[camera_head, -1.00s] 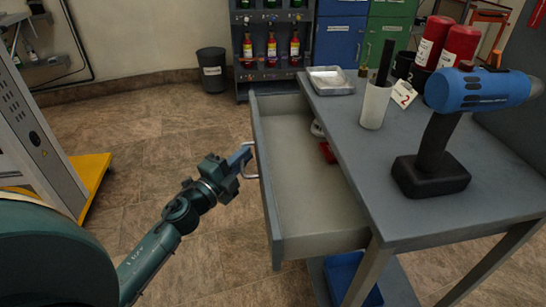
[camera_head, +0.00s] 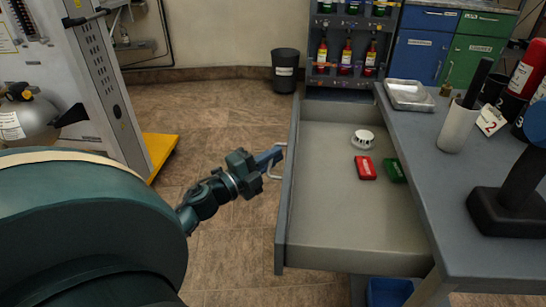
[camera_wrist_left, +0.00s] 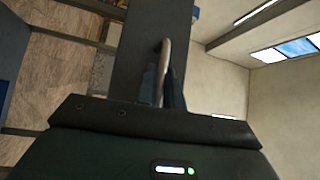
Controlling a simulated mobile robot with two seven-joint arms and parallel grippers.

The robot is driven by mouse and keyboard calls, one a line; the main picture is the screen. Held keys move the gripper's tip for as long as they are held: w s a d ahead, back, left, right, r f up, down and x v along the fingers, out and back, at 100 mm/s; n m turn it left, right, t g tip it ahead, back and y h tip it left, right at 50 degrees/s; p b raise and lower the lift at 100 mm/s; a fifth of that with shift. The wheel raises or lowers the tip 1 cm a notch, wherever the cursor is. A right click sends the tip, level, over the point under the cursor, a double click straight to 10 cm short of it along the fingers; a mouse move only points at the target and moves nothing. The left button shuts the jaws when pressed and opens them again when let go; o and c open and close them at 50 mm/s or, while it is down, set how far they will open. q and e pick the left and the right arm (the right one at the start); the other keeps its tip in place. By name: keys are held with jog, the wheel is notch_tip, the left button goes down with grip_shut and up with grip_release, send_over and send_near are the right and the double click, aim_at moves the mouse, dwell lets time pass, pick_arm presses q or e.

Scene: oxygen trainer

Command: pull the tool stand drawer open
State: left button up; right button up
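The tool stand drawer (camera_head: 338,218) stands far out to the left of the grey tool stand (camera_head: 440,214), its inside in plain view. My left gripper (camera_head: 273,157) is at the metal drawer handle (camera_head: 271,177) on the drawer's front. In the left wrist view, the handle (camera_wrist_left: 166,58) runs between the two fingers (camera_wrist_left: 163,88), which look closed on it. The drawer front hides part of the fingertips. My right gripper is in neither current view.
The drawer holds a white round device (camera_head: 362,139), a red box (camera_head: 365,168) and a green box (camera_head: 395,170). A metal tray (camera_head: 409,94) and white cup (camera_head: 459,127) are on the stand top. A black bin (camera_head: 286,70) stands behind; floor left of the drawer is clear.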

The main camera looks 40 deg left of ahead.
pick_arm(q)
jog(key=o, duration=0.4)
jog(key=shift+o, duration=0.2)
jog(key=v, duration=1.3)
jog(key=shift+s+r+p, duration=0.1)
jog(key=shift+p, duration=0.25)
